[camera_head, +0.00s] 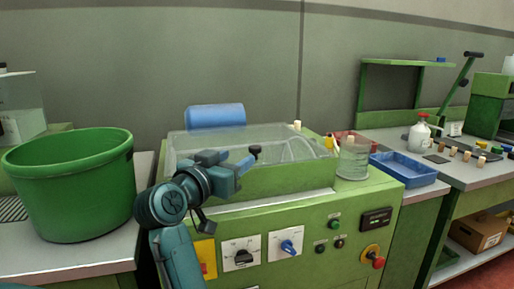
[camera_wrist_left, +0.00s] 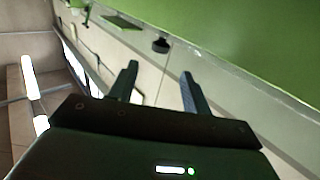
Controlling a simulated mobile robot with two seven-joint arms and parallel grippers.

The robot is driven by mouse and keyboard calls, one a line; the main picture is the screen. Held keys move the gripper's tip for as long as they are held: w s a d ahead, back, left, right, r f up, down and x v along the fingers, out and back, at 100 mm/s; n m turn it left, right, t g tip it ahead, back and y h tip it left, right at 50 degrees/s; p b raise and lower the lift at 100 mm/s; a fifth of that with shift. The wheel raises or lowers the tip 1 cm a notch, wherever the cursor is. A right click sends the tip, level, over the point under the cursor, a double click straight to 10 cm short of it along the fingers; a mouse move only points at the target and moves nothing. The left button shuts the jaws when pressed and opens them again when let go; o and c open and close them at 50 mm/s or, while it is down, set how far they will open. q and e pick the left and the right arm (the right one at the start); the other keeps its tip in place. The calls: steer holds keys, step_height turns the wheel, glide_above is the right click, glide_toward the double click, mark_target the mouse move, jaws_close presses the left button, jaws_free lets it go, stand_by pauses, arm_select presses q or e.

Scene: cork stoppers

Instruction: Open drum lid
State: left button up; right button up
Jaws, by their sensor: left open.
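The drum lid (camera_head: 290,136) is a clear cover on top of the green machine (camera_head: 350,222), and it looks closed. A dark knob (camera_head: 255,149) shows at its front edge. A dark knob also shows in the left wrist view (camera_wrist_left: 161,46), beyond the fingertips. My left gripper (camera_head: 242,166) is in front of the lid, close to the knob. In the left wrist view its two fingers (camera_wrist_left: 157,78) are apart with nothing between them. Contact with the knob cannot be made out in the head view. My right gripper is not in view.
A green tub (camera_head: 70,190) stands on the left bench. A clear jar (camera_head: 352,160) stands at the machine's right end. A blue tray (camera_head: 403,169), a white bottle (camera_head: 420,136) and several corks (camera_head: 467,156) are on the right bench. Switches and buttons (camera_head: 291,246) cover the machine's front.

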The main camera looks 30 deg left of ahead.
mark_target(252, 149)
arm_select(q)
steer(key=w, duration=0.9)
steer(key=shift+w+a, duration=0.35)
steer(key=shift+w, duration=0.05)
steer(key=shift+f, duration=0.1)
jaws_close()
